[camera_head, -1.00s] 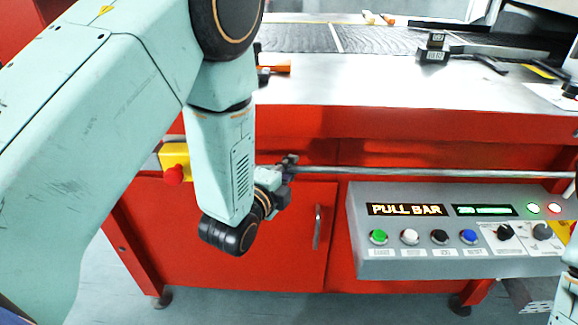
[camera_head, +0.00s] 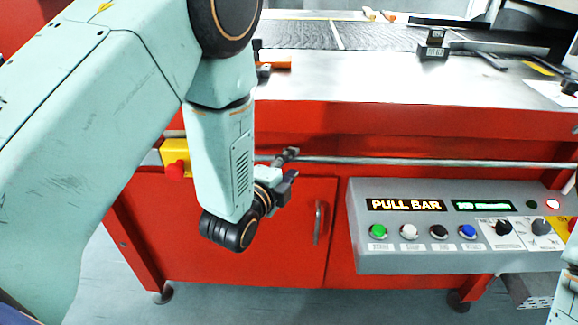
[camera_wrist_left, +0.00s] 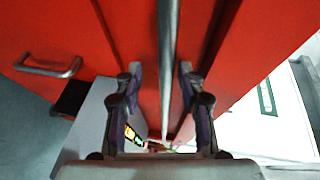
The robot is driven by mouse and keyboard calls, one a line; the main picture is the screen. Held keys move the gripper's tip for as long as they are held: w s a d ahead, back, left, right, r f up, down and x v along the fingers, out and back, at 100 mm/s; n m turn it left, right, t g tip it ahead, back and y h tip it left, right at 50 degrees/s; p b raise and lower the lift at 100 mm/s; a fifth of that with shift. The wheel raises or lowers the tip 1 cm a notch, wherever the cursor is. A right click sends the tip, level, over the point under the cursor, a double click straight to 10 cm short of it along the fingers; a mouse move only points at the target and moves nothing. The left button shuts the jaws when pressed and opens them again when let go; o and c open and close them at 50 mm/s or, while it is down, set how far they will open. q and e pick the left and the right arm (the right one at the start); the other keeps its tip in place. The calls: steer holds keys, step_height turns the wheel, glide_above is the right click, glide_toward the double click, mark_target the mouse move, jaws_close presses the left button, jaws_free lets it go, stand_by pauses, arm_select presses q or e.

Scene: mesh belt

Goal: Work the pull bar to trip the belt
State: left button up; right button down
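The pull bar (camera_head: 430,162) is a long grey metal rod running across the front of the red machine, below the steel top. My left gripper (camera_head: 291,164) is at the bar's left part in the head view, partly hidden behind my wrist. In the left wrist view the bar (camera_wrist_left: 167,60) runs between the two fingers of my left gripper (camera_wrist_left: 161,80). The fingers are spread, with a gap on each side of the bar. A grey control panel (camera_head: 400,262) has an amber display (camera_head: 406,205) reading PULL BAR. My right gripper is not in view.
The panel has several buttons and knobs, a green-text display (camera_head: 483,205) and a lit red lamp (camera_head: 552,204). A red button (camera_head: 175,170) on a yellow box is left of my wrist. A cabinet handle (camera_head: 318,222) is below. The mesh belt (camera_head: 300,36) lies behind the steel top.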

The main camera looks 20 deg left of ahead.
arm_select(q)
steer(key=d+v, duration=0.1)
steer(key=v, duration=0.6)
steer(key=shift+s+a, duration=0.25)
steer(key=shift+a, duration=0.25)
